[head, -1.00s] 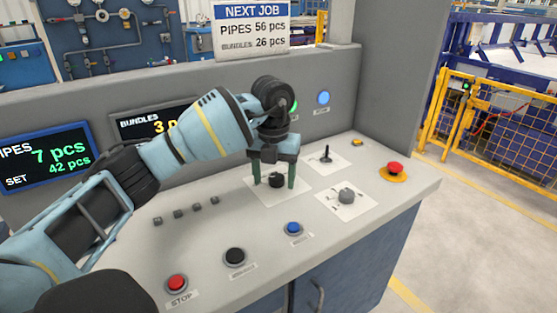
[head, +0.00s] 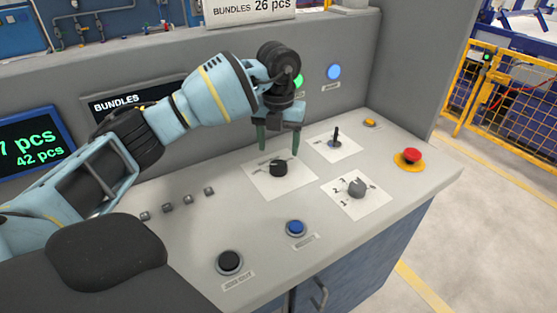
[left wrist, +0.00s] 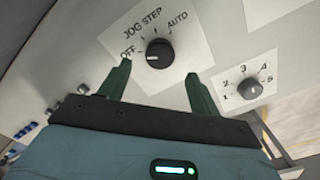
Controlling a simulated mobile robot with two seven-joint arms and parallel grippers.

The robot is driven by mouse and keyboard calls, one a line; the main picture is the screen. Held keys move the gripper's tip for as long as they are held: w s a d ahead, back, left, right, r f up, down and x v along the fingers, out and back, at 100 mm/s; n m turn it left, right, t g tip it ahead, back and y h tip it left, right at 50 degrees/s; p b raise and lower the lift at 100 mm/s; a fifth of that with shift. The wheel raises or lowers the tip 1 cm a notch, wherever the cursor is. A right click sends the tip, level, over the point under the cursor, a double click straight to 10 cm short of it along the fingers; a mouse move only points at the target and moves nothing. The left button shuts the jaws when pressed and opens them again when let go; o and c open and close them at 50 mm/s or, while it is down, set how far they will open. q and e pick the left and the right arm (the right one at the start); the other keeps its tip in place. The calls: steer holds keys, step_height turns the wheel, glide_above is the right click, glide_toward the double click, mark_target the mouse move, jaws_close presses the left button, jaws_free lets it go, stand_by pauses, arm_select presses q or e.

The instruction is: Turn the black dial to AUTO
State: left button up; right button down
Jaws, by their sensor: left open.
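The black dial (head: 278,168) sits on a white label plate on the grey console top. In the left wrist view the dial (left wrist: 160,53) has OFF, JOG, STEP and AUTO printed around it, with AUTO at the upper right. I cannot tell surely which word its pointer faces. My left gripper (head: 278,151) is open and empty, its green fingers pointing down, above and slightly behind the dial. In the left wrist view the gripper's fingertips (left wrist: 158,68) are apart, and the dial shows between and beyond them, clear of both. My right gripper is not in view.
A grey numbered dial (head: 357,187) stands to the right, a small toggle lever (head: 336,136) behind it. A red emergency button (head: 411,157) is at the right end. Blue (head: 296,228) and black (head: 229,262) buttons line the front. The console's back wall rises behind.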

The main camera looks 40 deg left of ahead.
mark_target(278, 164)
arm_select(q)
step_height(278, 164, down, 6)
steer(key=shift+r, duration=0.1)
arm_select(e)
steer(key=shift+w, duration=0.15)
arm_select(q)
steer(key=shift+c, duration=1)
steer(key=c, duration=0.8)
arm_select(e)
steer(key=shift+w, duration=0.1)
